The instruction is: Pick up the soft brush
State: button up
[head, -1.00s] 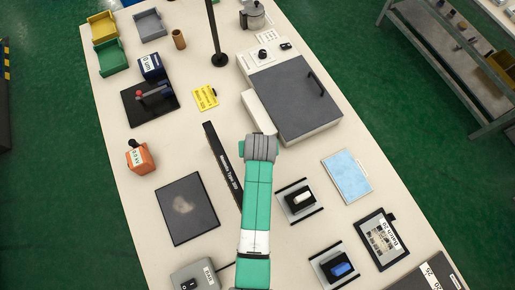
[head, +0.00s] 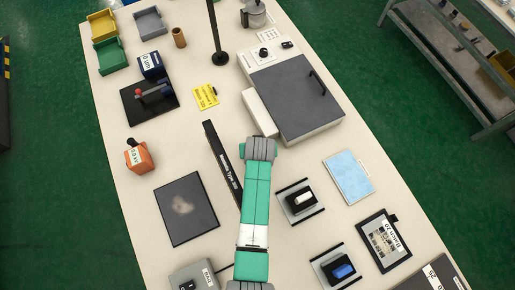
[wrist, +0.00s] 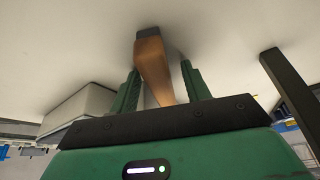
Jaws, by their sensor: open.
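In the wrist view, a brown wooden piece with a dark end, likely the soft brush (wrist: 152,62), lies between the two green fingers of my gripper (wrist: 159,78). The fingers stand open on either side of it, and the dark end reaches past the fingertips. I cannot tell whether either finger touches it. In the head view my green arm, with its grey joint, reaches over the middle of the table and hides the gripper and the brush.
The dark-lidded white machine (head: 290,97) stands right of my arm, with a black labelled bar (head: 222,165) close on the left. A dark mat (head: 187,209) lies left. Two small black stands (head: 300,201) and a blue pad (head: 347,176) lie right. A black post (head: 216,30) rises behind.

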grip_shut()
dwell(0.3)
notch_tip(320, 180, up, 10)
jog(key=shift+r+p, duration=0.25)
jog(key=shift+p, duration=0.8)
